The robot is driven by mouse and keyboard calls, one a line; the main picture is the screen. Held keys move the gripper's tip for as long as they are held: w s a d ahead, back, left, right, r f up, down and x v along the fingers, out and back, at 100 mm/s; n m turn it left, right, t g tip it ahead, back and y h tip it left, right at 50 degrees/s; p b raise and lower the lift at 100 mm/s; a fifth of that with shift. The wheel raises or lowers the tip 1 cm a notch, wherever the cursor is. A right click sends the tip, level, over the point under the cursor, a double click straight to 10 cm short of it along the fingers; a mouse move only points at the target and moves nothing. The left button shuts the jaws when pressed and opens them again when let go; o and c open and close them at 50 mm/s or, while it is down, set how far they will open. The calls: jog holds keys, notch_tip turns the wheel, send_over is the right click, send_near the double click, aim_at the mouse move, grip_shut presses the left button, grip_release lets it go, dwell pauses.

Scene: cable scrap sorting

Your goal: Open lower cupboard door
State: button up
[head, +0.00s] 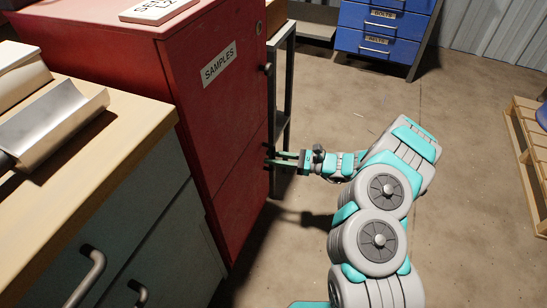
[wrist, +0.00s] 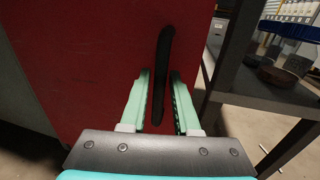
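The red cupboard (head: 190,45) stands left of centre with a "SAMPLES" label on its upper door. Its lower door (head: 238,200) looks shut and also fills much of the wrist view (wrist: 85,60). The dark vertical handle (wrist: 162,65) of the lower door shows in the wrist view. My gripper (head: 287,158) is at the lower door's right edge in the head view. In the wrist view my gripper's green fingers (wrist: 160,78) are apart, one on each side of the handle. I see a narrow gap on the left; contact on the right is unclear.
A dark metal shelf frame (head: 286,90) stands close to the cupboard's right side, and its shelf (wrist: 265,85) is near my right finger. A workbench (head: 110,140) is at the front left. Blue drawers (head: 385,25) stand behind. The floor right of the cupboard is mostly clear.

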jog(key=shift+a, duration=0.1)
grip_shut()
dwell(1.4)
